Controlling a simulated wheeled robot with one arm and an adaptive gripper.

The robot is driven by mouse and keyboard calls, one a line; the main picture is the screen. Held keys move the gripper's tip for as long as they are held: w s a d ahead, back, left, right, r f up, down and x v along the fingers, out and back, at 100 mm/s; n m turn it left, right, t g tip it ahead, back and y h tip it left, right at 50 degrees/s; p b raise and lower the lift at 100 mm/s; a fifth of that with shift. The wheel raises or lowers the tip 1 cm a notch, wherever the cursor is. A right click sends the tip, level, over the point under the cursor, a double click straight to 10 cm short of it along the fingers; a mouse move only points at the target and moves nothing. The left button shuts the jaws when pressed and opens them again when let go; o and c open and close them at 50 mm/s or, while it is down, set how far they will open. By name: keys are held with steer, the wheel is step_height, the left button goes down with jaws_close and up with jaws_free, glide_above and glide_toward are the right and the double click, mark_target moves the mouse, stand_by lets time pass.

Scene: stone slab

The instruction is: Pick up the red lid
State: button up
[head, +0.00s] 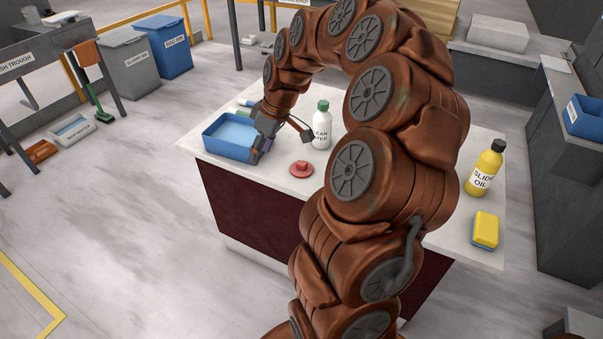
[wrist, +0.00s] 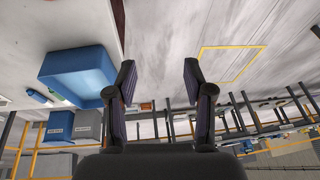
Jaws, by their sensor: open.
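The red lid (head: 301,169) is a small round disc with a raised knob, lying flat on the pale slab top (head: 283,185) near its front edge in the head view. My gripper (head: 262,150) is at the right end of the blue tray, to the left of the lid and apart from it. In the wrist view my gripper (wrist: 158,75) is open, with two dark fingers spread and nothing between them. The lid does not show in the wrist view.
A blue tray (head: 212,147) of liquid stands left of the lid; it also shows in the wrist view (wrist: 62,80). A white bottle (head: 322,132) with a green cap stands behind the lid. A yellow oil bottle (head: 478,175) and a yellow sponge (head: 485,228) are at the right.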

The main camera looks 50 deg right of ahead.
steer(key=t+h+b, duration=0.1)
steer(key=b, duration=0.1)
glide_toward(302, 163)
steer(key=f, duration=0.1)
steer(key=shift+m, duration=0.4)
steer(key=shift+p+x, duration=1.05)
steer(key=shift+x, duration=3.05)
steer(key=shift+w, duration=0.15)
steer(key=shift+c, duration=0.2)
jaws_close()
